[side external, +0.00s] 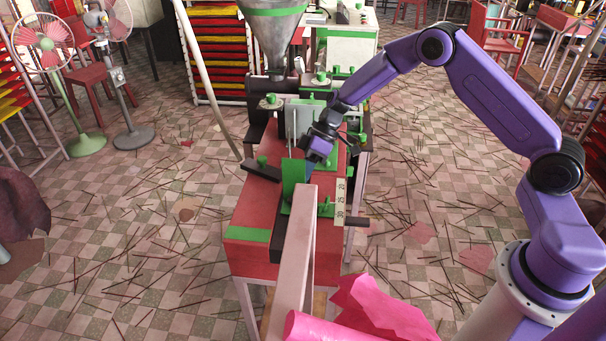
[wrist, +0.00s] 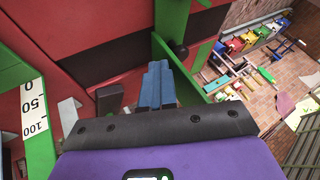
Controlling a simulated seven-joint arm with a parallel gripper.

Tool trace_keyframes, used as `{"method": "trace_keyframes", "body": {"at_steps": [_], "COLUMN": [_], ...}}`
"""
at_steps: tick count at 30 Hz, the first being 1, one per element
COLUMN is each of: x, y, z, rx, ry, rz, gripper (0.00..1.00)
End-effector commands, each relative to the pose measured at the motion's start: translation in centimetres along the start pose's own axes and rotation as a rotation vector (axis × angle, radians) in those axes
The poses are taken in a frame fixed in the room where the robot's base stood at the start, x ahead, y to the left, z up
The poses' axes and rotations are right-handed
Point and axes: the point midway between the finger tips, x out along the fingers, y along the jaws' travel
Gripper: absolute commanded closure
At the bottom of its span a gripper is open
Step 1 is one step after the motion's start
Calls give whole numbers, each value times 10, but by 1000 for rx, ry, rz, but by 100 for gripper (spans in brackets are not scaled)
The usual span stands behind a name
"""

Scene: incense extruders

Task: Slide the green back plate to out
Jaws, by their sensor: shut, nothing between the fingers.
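The green back plate (side external: 292,176) stands upright on the red machine bench (side external: 250,215), near the pale beam. My gripper (side external: 311,169) points down just right of the plate, close to it. In the wrist view, my gripper's blue fingers (wrist: 159,70) are together with nothing between them. A green plate edge (wrist: 185,68), which looks like the same plate, runs along their right side. I cannot tell whether the fingers touch it. The plate's lower part is partly hidden in the side view.
A pale beam (side external: 293,250) runs over the bench front. A white number scale (side external: 341,203) lies at right. A metal hopper (side external: 273,40) stands behind. Black bars (side external: 262,172) jut from the sides. Pink sheets (side external: 375,310) lie at front. Incense sticks litter the floor.

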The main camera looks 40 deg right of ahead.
Motion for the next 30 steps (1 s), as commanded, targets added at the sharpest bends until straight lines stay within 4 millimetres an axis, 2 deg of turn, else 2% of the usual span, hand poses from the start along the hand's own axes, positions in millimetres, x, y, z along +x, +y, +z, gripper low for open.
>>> {"method": "trace_keyframes", "body": {"at_steps": [6,12,16,25,30], "x": [25,41,45,45,37], "y": [-46,-78,-84,-84,-84], "z": [-1,0,1,1,1], "rx": [-8,-6,-4,-4,-4], "ry": [-10,-8,-8,-8,-6], "rz": [-16,-12,-10,-10,-9], "gripper": [100,100,100,100,100]}}
